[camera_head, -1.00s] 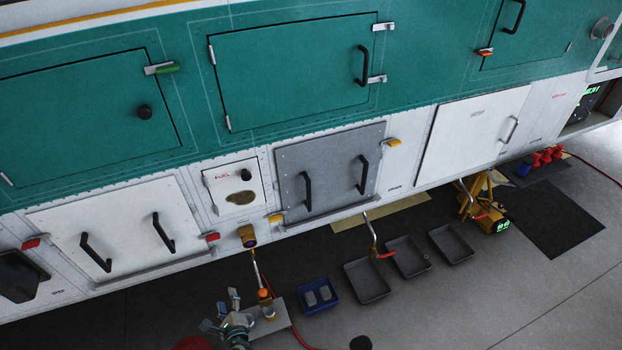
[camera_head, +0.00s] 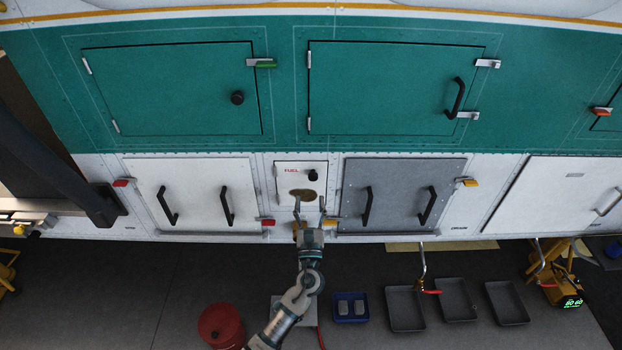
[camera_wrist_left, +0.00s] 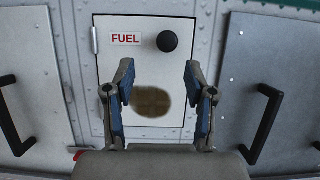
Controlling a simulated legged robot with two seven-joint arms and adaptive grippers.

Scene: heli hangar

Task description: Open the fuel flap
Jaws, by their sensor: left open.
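The fuel flap (camera_head: 290,174) is a small white door with a red FUEL label, a black round knob (camera_head: 313,175) and a brown stain. It is closed. In the left wrist view the flap (camera_wrist_left: 112,70) fills the middle, its hinge on the left edge and the knob (camera_wrist_left: 167,41) at the upper right. My left gripper (camera_head: 310,203) is open and empty in front of the flap's lower part. In the left wrist view its fingertips (camera_wrist_left: 160,72) stand apart on either side of the stain, below the knob. My right gripper is not in view.
A white panel (camera_head: 190,205) with two black handles is left of the flap, a grey panel (camera_head: 395,200) with two handles right. Green doors (camera_head: 170,100) are above.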

